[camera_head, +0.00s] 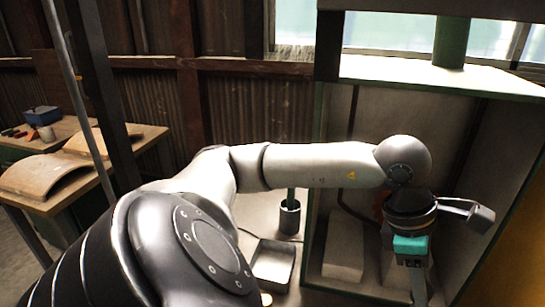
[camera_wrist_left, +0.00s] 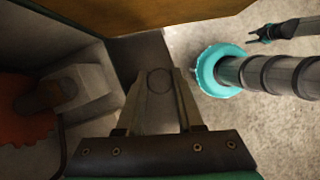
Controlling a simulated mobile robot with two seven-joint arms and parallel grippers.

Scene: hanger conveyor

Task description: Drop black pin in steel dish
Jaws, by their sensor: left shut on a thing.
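My left gripper (camera_head: 418,290) points down at the lower right of the head view, below its teal wrist part. In the left wrist view its two fingers (camera_wrist_left: 158,85) are closed on a dark, round-ended thing, which appears to be the black pin (camera_wrist_left: 159,80). The fingers mostly hide the pin's sides, and I cannot make it out in the head view. A square grey metal dish (camera_head: 275,264) sits left of the gripper, below my left arm. What looks like my right gripper (camera_wrist_left: 262,35) is small in the left wrist view; its jaw state is unclear.
A dark cup (camera_head: 290,217) with a green rod stands behind the dish. A green-framed booth (camera_head: 350,140) with pale blocks (camera_head: 344,250) surrounds the left gripper's area. An orange-red round part (camera_wrist_left: 22,110) shows in the wrist view. A wooden table (camera_head: 140,140) stands far left.

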